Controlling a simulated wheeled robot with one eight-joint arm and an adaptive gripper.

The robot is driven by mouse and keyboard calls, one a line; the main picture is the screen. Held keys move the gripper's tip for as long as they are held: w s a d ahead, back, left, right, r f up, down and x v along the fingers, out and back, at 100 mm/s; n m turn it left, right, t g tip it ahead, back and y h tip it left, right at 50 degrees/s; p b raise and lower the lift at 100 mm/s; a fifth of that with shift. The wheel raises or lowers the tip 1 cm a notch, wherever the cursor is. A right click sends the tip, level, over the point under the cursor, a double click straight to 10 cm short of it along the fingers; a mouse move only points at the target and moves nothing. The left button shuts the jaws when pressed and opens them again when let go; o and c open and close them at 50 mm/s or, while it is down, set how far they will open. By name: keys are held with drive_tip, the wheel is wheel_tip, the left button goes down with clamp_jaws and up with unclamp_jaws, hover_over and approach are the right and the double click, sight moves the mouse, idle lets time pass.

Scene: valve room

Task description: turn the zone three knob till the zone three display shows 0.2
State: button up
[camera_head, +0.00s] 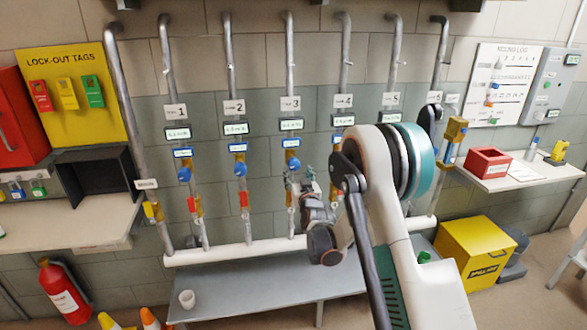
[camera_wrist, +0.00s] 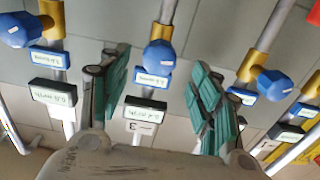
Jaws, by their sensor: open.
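The zone three knob (camera_head: 293,163) is a blue round knob on the third pipe; it also shows in the wrist view (camera_wrist: 158,54). The zone three display (camera_head: 291,125) is a dark-framed panel above it in the head view; in the wrist view the display (camera_wrist: 146,107) is upside down and its digits are too small to read surely. A smaller blue-framed plate (camera_wrist: 152,78) lies between knob and display. My gripper (camera_wrist: 159,72) is open, its teal-padded fingers either side of the knob's line; contact cannot be told. In the head view my gripper (camera_head: 303,178) is just below the knob.
Neighbouring blue knobs stand on both sides, on pipe two (camera_head: 240,169) and at right in the wrist view (camera_wrist: 276,84). A white horizontal pipe (camera_head: 235,252) and grey bench (camera_head: 250,285) lie below.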

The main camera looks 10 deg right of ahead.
sight(295, 167)
drive_tip(key=w+b, duration=0.2)
drive_tip(key=w, duration=0.5)
drive_tip(key=shift+w, duration=0.4)
drive_tip(key=c, duration=1.1)
